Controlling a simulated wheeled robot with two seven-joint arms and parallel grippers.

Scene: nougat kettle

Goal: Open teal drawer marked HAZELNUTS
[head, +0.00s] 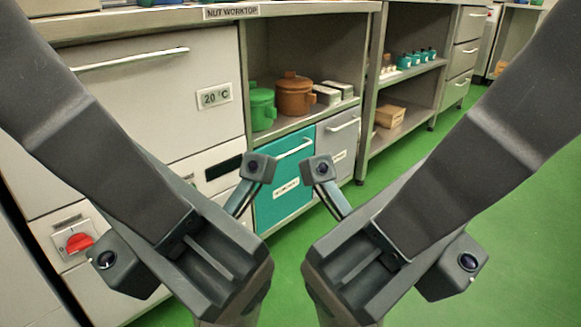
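The teal drawer (268,212) is in the lower part of the counter, in the middle of the head view. It looks shut, its front in line with the grey drawer beside it. A pale bar handle (294,149) runs along its top, and its white label (286,188) is too small to read surely. My left and right forearms reach in from the sides, and their wrists are low in the picture, in front of the counter. My wrist parts cover some of the drawer's left and right areas.
A grey drawer (338,140) adjoins the teal one on the right. Above them, an open shelf holds a green pot (262,108) and a brown pot (294,96). A white cabinet (150,100) with a red knob (79,243) stands left. Green floor (440,160) is clear at right.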

